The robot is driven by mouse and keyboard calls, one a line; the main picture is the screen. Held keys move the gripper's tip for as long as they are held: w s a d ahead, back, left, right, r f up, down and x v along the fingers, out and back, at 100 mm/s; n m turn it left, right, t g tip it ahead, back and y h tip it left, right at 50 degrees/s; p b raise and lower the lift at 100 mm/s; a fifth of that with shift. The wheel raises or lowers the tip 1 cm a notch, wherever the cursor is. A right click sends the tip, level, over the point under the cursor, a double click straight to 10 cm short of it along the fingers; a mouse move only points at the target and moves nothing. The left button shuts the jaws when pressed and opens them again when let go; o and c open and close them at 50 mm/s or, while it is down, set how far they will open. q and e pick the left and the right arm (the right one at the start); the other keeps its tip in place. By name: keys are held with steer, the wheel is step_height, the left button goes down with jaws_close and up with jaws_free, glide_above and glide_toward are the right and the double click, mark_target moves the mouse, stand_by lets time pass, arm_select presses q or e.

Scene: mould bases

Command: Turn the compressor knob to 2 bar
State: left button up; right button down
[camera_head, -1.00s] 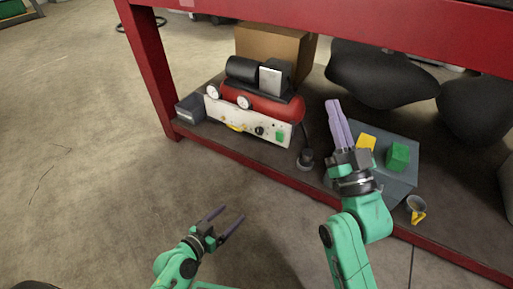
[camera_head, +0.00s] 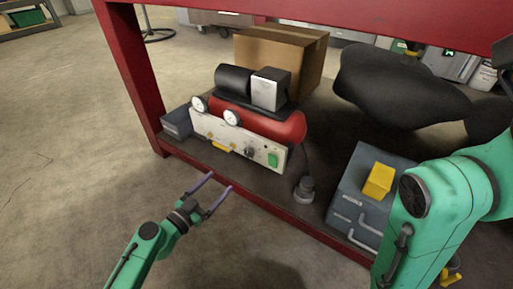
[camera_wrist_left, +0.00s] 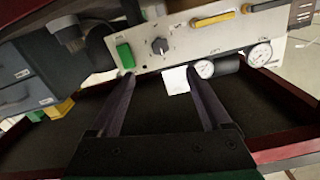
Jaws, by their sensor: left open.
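The compressor (camera_head: 258,122) stands on the low shelf, with a red tank, a pale front panel and two round gauges. Its small dark knob (camera_head: 249,152) is on the panel, left of a green switch (camera_head: 273,160). The knob also shows in the left wrist view (camera_wrist_left: 160,46), beyond my fingertips. I cannot read the gauges. My left gripper (camera_head: 217,182) is open and empty, in front of the panel and apart from the knob. It also shows in the left wrist view (camera_wrist_left: 161,73). My right gripper is out of view; only its arm shows.
The red shelf frame (camera_head: 130,75) has a post at left and a beam above. A cardboard box (camera_head: 282,55) stands behind the compressor. A grey box with a yellow block (camera_head: 379,180) is at right. A dark round-based object (camera_head: 304,189) stands between. Floor in front is clear.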

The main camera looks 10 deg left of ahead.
mark_target(248, 153)
arm_select(q)
steer(key=p+x, duration=0.1)
steer(key=x, duration=1.4)
steer(key=shift+a+r+p, duration=0.1)
steer(key=shift+p, duration=0.3)
steer(key=shift+s, duration=0.1)
jaws_close()
